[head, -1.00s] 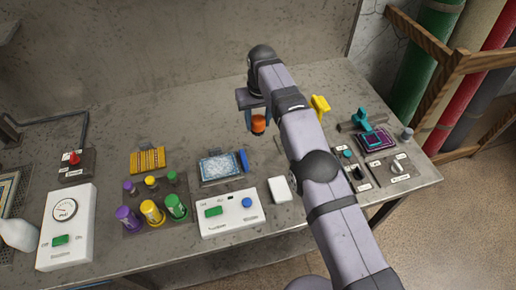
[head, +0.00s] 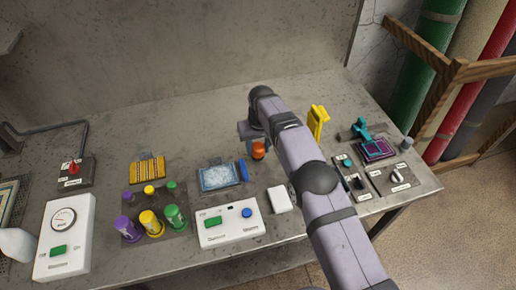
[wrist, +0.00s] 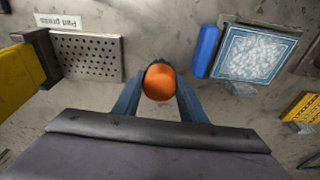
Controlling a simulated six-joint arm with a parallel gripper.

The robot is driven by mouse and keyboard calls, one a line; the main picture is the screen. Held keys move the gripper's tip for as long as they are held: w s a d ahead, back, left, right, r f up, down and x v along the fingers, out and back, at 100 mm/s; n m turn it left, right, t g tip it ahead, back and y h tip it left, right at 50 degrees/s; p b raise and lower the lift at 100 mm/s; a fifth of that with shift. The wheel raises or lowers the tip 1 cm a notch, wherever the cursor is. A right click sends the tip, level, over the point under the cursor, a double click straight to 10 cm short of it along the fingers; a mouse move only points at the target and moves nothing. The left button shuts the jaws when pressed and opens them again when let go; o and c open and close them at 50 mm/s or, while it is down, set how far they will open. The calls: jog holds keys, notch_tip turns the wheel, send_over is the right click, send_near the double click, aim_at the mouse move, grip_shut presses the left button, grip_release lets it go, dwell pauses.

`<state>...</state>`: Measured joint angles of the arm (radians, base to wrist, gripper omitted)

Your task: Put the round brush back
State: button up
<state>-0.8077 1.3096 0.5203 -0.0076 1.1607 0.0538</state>
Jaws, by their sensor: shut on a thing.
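My gripper (wrist: 160,98) is shut on an orange round-topped piece, seemingly the round brush (wrist: 160,80). In the head view the orange piece (head: 258,151) shows below my gripper, right of the blue roll. Its lower part and any bristles are hidden. I cannot tell whether it touches the table. The wrist view looks down on its top, with bare table around it.
A framed blue-white rug (wrist: 257,55) lies beside the blue roll (wrist: 206,50). A perforated pad press plate (wrist: 88,55) and a yellow part (wrist: 20,78) stand on the other side. A white control box (head: 228,224) lies nearer the front.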

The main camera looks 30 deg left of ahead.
aim_at(259, 151)
jog(key=shift+f, duration=0.6)
jog(key=shift+f, duration=0.2)
jog(key=o, duration=1)
jog(key=shift+r, duration=0.15)
jog(key=r+b, duration=0.1)
jog(key=r, duration=0.3)
jog(key=r+b, duration=0.1)
jog(key=r, duration=0.3)
jog(key=s+d+r, duration=0.1)
jog(key=r, duration=0.3)
jog(key=shift+s+d+b, duration=0.1)
jog(key=shift+b, duration=0.3)
